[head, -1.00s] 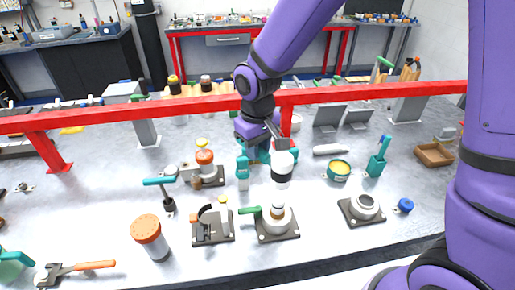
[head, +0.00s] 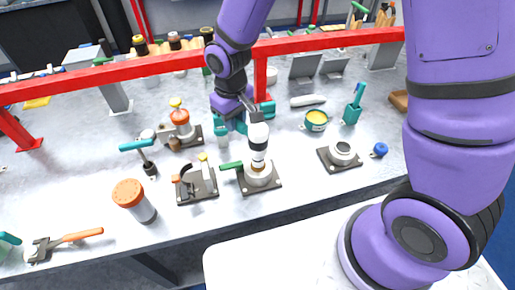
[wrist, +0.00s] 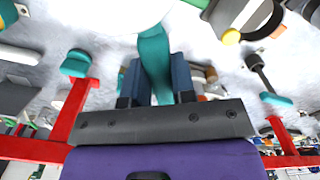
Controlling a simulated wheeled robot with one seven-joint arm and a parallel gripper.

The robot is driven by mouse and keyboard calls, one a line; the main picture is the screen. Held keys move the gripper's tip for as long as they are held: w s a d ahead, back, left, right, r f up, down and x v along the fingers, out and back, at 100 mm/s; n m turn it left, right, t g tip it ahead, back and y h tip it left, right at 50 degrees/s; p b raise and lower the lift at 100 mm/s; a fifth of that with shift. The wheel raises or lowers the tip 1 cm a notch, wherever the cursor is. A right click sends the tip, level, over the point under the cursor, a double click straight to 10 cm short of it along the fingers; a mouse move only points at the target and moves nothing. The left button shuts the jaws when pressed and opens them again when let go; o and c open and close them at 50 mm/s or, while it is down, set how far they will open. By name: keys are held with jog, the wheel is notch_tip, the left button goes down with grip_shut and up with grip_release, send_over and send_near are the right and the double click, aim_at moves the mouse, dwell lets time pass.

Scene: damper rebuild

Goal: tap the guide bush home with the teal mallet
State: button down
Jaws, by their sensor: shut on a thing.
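My gripper (head: 236,122) is shut on the teal handle of the mallet. In the wrist view the teal handle (wrist: 155,60) passes between the two blue fingers. The white mallet head with a black band (head: 258,134) hangs over the guide bush (head: 258,167), a brownish ring in a grey round housing on a dark square plate (head: 272,186). The head's lower end is at or just above the bush; I cannot tell whether they touch. The head hides the bush's top. A green lever (head: 231,165) sticks out left of the housing.
A dark plate with a curved clamp (head: 197,184) stands just left, and an orange-topped canister (head: 136,200) farther left. Another housing on a plate (head: 341,153) is at right. A red rail (head: 330,40) crosses behind.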

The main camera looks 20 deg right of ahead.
jog(key=shift+r, duration=2.8)
jog(key=shift+f, duration=0.15)
notch_tip(320, 180, down, 6)
jog(key=shift+s+f, duration=0.1)
jog(key=shift+r, duration=2.9)
